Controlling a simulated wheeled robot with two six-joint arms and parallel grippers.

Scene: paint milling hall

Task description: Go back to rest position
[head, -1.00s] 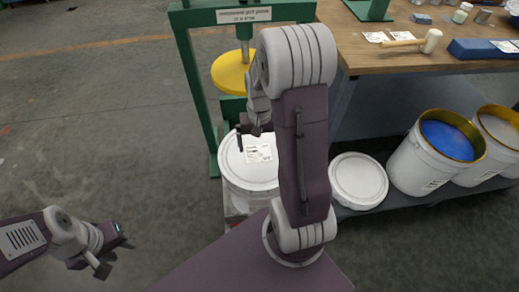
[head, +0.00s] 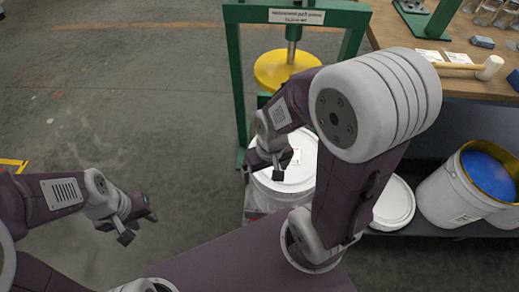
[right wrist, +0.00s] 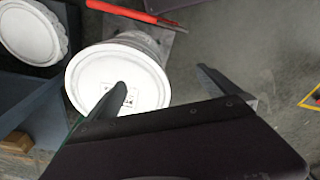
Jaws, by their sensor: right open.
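My left gripper (head: 138,226) is at the lower left in the head view, over bare floor. Its two fingertips stand apart with nothing between them. My right gripper (head: 262,172) is in front of the green press frame, above a white lidded bucket (head: 300,172). Its fingers are apart and empty; they also show in the right wrist view (right wrist: 160,80). There the bucket's white lid (right wrist: 88,75) with a printed label lies beyond one finger. I cannot tell the exact height of the gripper over the lid. My right arm hides part of the bucket.
The green press frame (head: 236,80) holds a yellow disc (head: 275,70) over the bucket. At right, a wooden bench (head: 460,88) bears a mallet (head: 488,68). Its lower shelf holds a white lid (head: 395,207) and a bucket of blue paint (head: 445,195).

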